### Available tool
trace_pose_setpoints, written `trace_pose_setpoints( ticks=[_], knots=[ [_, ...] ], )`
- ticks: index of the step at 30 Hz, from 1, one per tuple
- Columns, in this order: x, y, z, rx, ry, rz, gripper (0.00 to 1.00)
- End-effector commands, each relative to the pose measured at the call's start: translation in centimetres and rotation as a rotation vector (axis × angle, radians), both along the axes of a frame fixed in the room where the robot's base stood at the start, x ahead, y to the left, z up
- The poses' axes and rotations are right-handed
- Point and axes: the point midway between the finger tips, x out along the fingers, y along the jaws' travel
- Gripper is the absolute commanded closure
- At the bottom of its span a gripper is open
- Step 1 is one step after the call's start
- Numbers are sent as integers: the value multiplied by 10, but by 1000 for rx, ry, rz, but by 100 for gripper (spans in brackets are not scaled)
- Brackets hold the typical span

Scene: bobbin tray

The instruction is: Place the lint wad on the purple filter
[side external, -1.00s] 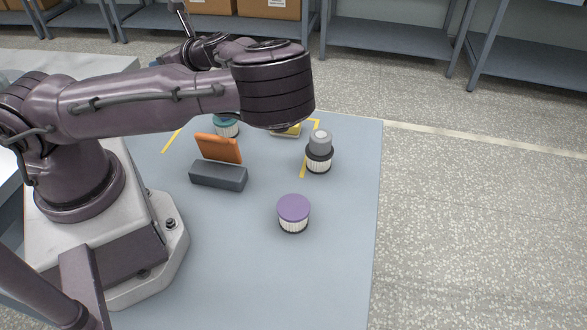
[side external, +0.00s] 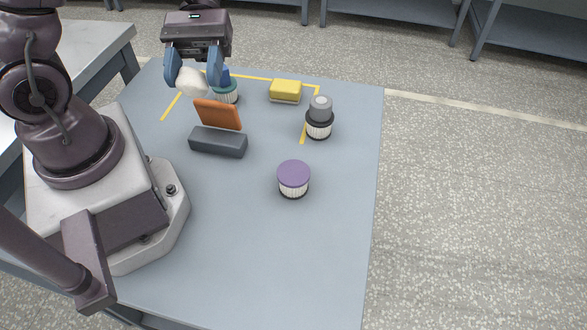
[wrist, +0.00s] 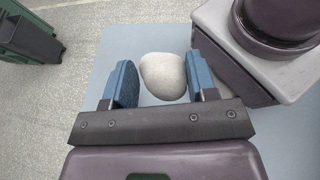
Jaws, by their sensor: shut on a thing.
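The lint wad (side external: 191,82) is a whitish, rounded lump. My gripper (side external: 193,85) is shut on it and holds it above the far left of the table. In the wrist view the wad (wrist: 163,76) sits between the two blue fingers (wrist: 163,84). The purple filter (side external: 293,175) stands upright near the middle of the table, with a flat purple top and a pale pleated side. Its top is bare. My gripper is well behind it and to its left.
A dark grey block with an orange panel (side external: 217,115) stands between my gripper and the purple filter. A teal filter with a blue piece on top (side external: 226,93), a yellow block (side external: 285,90) and a black filter with a grey top (side external: 320,118) stand farther back. The front table is clear.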

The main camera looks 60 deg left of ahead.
Motion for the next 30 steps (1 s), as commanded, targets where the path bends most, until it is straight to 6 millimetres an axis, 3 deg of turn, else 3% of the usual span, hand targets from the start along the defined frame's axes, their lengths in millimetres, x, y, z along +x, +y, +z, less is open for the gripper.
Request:
trace_pose_setpoints(
  ticks=[6,20,30],
  knots=[
    [-9,-25,31,2,-5,114,69],
    [-23,-49,71,3,-4,176,69],
    [-23,-48,23,0,6,176,69]
  ],
)
